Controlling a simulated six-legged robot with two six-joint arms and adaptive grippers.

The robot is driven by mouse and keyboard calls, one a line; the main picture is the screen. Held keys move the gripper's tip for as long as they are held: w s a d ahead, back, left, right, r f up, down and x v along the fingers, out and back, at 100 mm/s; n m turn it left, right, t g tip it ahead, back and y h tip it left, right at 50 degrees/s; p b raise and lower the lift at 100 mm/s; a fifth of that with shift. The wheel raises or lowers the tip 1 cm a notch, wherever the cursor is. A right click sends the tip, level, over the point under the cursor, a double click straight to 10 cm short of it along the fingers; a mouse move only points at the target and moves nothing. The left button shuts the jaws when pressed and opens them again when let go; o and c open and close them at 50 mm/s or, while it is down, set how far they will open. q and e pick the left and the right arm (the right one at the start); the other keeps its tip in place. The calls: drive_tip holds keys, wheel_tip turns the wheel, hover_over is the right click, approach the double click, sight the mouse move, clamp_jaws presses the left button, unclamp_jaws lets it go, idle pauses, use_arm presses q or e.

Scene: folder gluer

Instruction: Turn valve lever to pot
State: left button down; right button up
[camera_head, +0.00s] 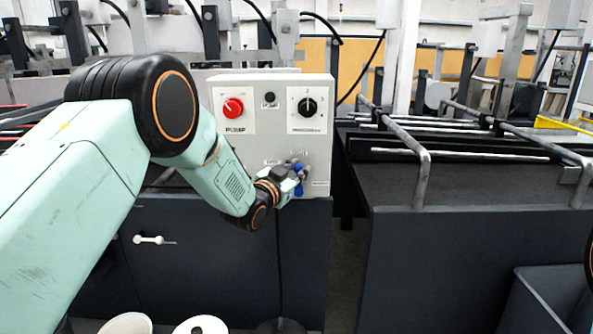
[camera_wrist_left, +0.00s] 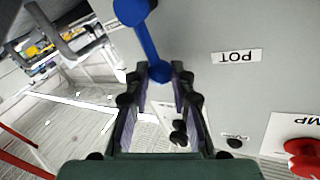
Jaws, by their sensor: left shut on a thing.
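The blue valve lever (camera_head: 299,190) is on the lower right of the grey control box (camera_head: 318,120). In the left wrist view the lever (camera_wrist_left: 147,42) shows as a blue bar with a rounded knob at each end. My left gripper (camera_head: 296,176) is at the lever, and in the wrist view my gripper (camera_wrist_left: 160,75) has its fingertips closed on the nearer knob. The fingers partly hide the lever in the head view. A POT label (camera_wrist_left: 237,56) appears upside down in the wrist view, to the right of the lever. My right gripper is not in view.
Above the lever are a red pump knob (camera_head: 233,107) and a black rotary knob (camera_head: 307,106). A dark machine table with metal rails (camera_head: 422,180) stands to the right, across a narrow gap. White round containers (camera_head: 200,325) show at the bottom.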

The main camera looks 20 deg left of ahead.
use_arm(q)
drive_tip(key=shift+f, duration=0.15)
drive_tip(key=shift+s+a+f+n+t+y+b, duration=0.2)
drive_tip(key=shift+a+f+n+t+y+b, duration=0.35)
drive_tip(key=shift+n+b, duration=0.85)
drive_tip(key=shift+s+a+f+n+t+y+b, duration=0.1)
drive_tip(key=shift+s+a+f+n+t+b, duration=0.15)
drive_tip(key=shift+a+n+t+b, duration=1.05)
drive_tip(key=shift+s+a+f+n+t+y+b, duration=0.1)
drive_tip(key=shift+s+a+f+n+y+b, duration=0.4)
drive_tip(key=shift+n, duration=1.6)
drive_tip(key=shift+w+d+r, duration=0.1)
drive_tip(key=shift+w+d, duration=0.05)
drive_tip(key=shift+w, duration=0.1)
drive_tip(key=c, duration=1.4)
unclamp_jaws()
drive_tip(key=v, duration=1.2)
drive_tip(key=shift+w, duration=0.1)
